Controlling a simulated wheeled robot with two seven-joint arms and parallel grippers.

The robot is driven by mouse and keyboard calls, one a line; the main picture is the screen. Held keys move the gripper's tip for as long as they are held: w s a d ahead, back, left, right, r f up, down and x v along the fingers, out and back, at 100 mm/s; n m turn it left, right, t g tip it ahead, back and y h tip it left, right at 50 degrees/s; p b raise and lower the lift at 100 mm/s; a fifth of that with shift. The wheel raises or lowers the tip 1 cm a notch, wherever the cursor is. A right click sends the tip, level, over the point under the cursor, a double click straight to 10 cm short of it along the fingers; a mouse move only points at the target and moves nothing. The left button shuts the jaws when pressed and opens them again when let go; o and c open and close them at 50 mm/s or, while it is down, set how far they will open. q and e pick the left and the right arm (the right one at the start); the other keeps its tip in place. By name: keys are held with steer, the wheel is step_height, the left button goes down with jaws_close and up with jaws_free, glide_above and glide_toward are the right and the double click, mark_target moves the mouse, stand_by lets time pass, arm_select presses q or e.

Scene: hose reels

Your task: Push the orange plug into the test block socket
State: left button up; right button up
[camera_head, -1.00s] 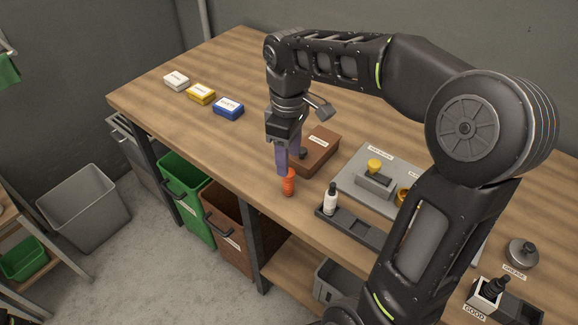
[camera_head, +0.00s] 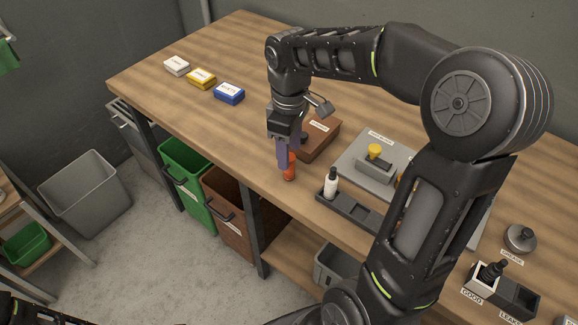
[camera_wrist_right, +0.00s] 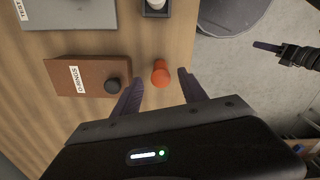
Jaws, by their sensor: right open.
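The orange plug (camera_head: 289,171) stands upright on the wooden bench near its front edge. My right gripper (camera_head: 284,162) is open above the bench, its purple fingers down at the plug and partly covering it. In the right wrist view the plug (camera_wrist_right: 160,74) shows in the gap between the open fingertips (camera_wrist_right: 160,76), with no clear contact. The grey test plate (camera_head: 353,181) lies to the right and carries a grey block (camera_head: 373,165) with a yellow knob. My arm hides part of the plate; I cannot make out the socket. My left gripper (camera_wrist_right: 272,48) shows at the right of the wrist view, its opening unclear.
A brown O-rings box (camera_head: 318,140) with a black knob stands close behind the plug. Small boxes (camera_head: 201,79) lie far left. Green (camera_head: 187,185) and brown (camera_head: 228,203) bins hang below the edge.

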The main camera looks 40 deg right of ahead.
mark_target(288, 174)
steer(key=shift+f+p, duration=0.45)
steer(key=shift+f, duration=1.95)
steer(key=shift+c, duration=0.2)
jaws_close()
